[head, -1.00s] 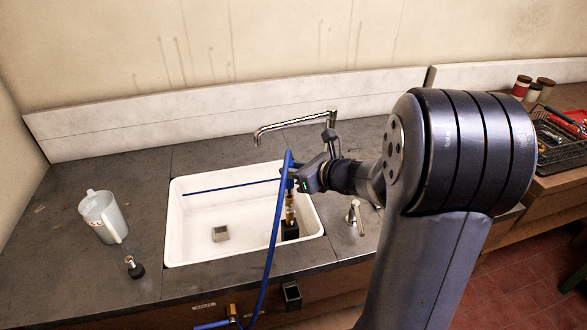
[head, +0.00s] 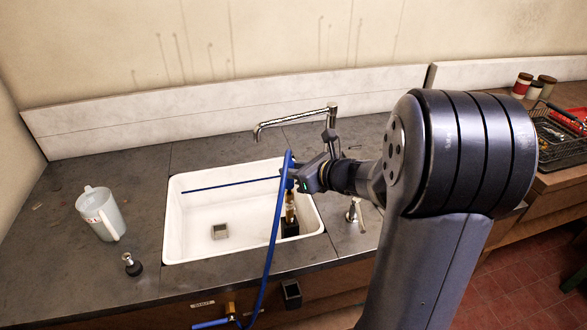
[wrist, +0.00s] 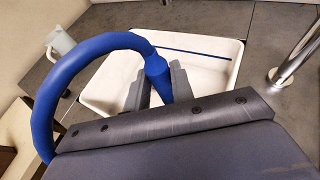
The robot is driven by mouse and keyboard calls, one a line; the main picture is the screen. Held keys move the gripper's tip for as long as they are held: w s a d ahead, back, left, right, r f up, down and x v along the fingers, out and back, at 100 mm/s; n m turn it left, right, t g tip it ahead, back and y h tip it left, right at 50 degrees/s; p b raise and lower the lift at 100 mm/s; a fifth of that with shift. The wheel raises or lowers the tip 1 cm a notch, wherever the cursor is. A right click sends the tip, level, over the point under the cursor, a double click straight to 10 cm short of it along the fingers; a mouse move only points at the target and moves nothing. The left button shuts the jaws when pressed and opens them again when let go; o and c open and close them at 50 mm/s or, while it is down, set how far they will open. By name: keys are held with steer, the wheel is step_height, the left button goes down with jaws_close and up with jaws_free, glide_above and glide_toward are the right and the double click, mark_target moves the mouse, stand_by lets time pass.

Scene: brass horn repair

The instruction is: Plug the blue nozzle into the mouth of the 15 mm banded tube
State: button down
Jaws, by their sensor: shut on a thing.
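My gripper (head: 299,178) is over the right part of the sink, shut on the blue nozzle at the end of a blue hose (head: 275,235). In the wrist view the blue nozzle (wrist: 157,72) sits between the two dark fingers, and the hose arches off to the left. A brass-coloured tube (head: 290,208) stands upright in a black block (head: 290,230) in the sink, just below my gripper. The nozzle's tip and the tube's mouth are hidden, so I cannot tell whether they touch. The tube's bands are too small to make out.
The white sink (head: 172,225) has a drain (head: 220,231) and a thin blue line across it. A chrome faucet (head: 295,121) stands behind. A translucent jug (head: 101,213) and a small black-based fitting (head: 132,264) are on the left counter. A wire basket (head: 560,150) is far right.

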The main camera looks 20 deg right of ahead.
steer(key=shift+f+b, duration=1.05)
steer(key=shift+f, duration=0.2)
steer(key=c, duration=1.1)
jaws_free()
steer(key=shift+r, duration=0.1)
steer(key=shift+c, duration=0.2)
steer(key=v, duration=1)
steer(key=shift+s+d, duration=0.25)
steer(key=shift+s, duration=0.05)
steer(key=shift+r, duration=0.1)
steer(key=x, duration=1)
steer(key=shift+w+a+r+p, duration=0.1)
steer(key=shift+w+a+p, duration=0.2)
steer(key=shift+w, duration=0.1)
steer(key=shift+s+r, duration=0.1)
steer(key=shift+r, duration=0.1)
